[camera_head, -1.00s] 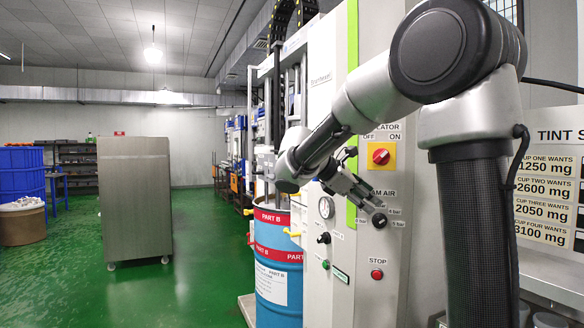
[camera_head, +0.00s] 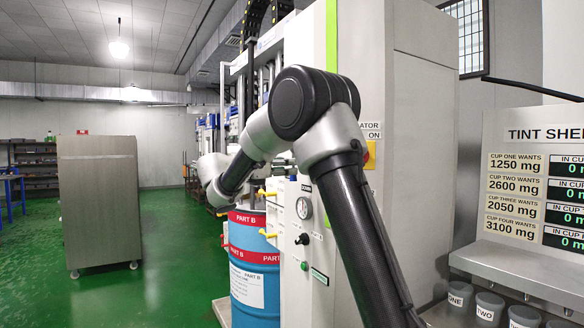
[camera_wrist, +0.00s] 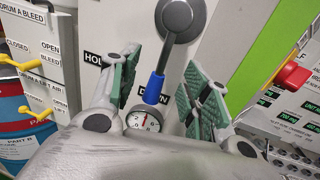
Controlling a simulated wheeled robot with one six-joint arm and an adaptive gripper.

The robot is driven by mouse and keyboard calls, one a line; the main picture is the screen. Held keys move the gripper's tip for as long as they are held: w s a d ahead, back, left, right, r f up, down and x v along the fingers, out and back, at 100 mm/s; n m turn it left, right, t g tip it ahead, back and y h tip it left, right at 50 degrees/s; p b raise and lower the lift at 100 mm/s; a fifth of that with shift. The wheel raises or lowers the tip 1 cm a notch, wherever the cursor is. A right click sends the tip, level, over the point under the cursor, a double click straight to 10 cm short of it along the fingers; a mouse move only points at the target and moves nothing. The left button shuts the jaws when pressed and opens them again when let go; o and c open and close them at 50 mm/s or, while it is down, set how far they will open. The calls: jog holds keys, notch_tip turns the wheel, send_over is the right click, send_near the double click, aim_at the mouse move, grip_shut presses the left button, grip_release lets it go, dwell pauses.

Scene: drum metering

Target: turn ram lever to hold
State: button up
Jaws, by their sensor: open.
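The ram lever (camera_wrist: 166,55) shows in the wrist view, with a dark round hub at the top and a blue grip (camera_wrist: 154,89) at its lower end. The blue grip lies over the DOWN label (camera_wrist: 150,94). The HOLD label (camera_wrist: 93,58) is to its left, partly covered by a finger. My gripper (camera_wrist: 160,66) is open, with green-padded fingers on either side of the lever. Gaps show between the pads and the lever, and nothing is held. In the head view my own arm hides the gripper and the lever.
A pressure gauge (camera_wrist: 143,121) sits below the blue grip. Yellow valve handles (camera_wrist: 22,62) stand out at the left, near a blue drum (camera_head: 255,290). A red knob (camera_wrist: 292,75) is on the right panel. A grey cabinet (camera_head: 98,200) stands on open green floor.

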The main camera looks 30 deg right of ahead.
jog(key=shift+x, duration=2)
grip_shut()
